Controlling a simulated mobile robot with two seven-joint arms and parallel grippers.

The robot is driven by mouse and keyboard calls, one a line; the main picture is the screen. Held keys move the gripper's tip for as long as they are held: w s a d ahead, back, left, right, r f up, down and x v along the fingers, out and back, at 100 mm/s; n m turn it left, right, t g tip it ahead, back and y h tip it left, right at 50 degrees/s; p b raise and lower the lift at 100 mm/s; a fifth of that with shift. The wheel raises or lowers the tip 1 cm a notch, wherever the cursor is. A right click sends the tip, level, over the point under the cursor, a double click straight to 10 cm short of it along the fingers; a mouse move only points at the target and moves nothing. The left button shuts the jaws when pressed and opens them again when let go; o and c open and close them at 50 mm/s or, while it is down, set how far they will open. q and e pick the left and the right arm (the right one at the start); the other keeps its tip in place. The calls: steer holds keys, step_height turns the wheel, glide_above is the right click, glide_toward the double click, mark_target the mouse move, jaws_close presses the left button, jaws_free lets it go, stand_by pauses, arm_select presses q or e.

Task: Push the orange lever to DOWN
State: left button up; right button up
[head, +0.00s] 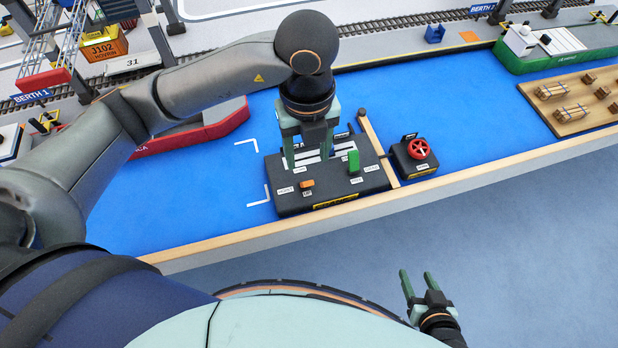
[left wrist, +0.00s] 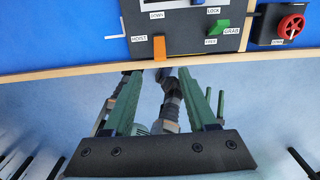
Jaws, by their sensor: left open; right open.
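The orange lever (head: 307,184) stands at the front left of the black control panel (head: 335,192), beside the HOIST label. In the left wrist view the orange lever (left wrist: 159,47) is near the panel's front edge, with a DOWN label (left wrist: 152,15) beyond it. I cannot tell its exact tilt. My left gripper (head: 307,160) is open and points down over the panel, behind the orange lever in the head view. Its fingers (left wrist: 158,78) show empty in the left wrist view, apart from the lever. My right gripper (head: 416,274) is open and empty, off the table's front edge.
A green lever (head: 353,160) stands right of the orange one, by the GRAB label. A red wheel (head: 419,149) on a small black box is further right. A wooden bar (head: 379,150) stands between them. A red ship (head: 200,128) lies left; blue surface is clear in between.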

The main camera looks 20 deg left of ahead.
mark_target(306, 184)
arm_select(q)
step_height(306, 184, down, 10)
steer(key=shift+r, duration=0.15)
steer(key=shift+c, duration=0.2)
jaws_close()
stand_by(0.4)
